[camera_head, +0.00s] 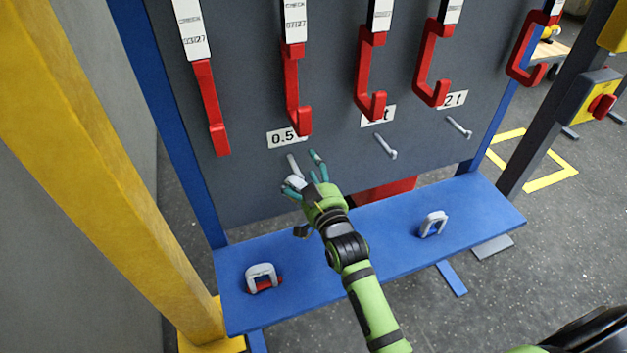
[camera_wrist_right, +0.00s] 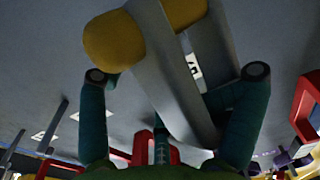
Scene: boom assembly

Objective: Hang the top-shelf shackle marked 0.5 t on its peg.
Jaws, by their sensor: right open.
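My right gripper (camera_head: 304,173) is open just in front of the board, at the peg (camera_head: 291,163) below the label "0.5" (camera_head: 284,138). A pale grey shackle (camera_head: 295,184) shows between its fingers at the peg's outer end. In the right wrist view this shackle (camera_wrist_right: 168,75) is large and close, a grey bow with a rounded yellow part, between the two spread teal fingers. Whether the peg passes through the bow, and whether a finger touches it, I cannot tell. Its own marking is not readable. My left gripper is not in view.
The blue shelf (camera_head: 385,258) below holds a grey shackle with a red pin (camera_head: 262,277) at left and another shackle (camera_head: 433,224) at right. Two bare pegs (camera_head: 385,146) (camera_head: 459,127) are to the right. Red hooks (camera_head: 298,95) hang above. A yellow post (camera_head: 95,150) stands at left.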

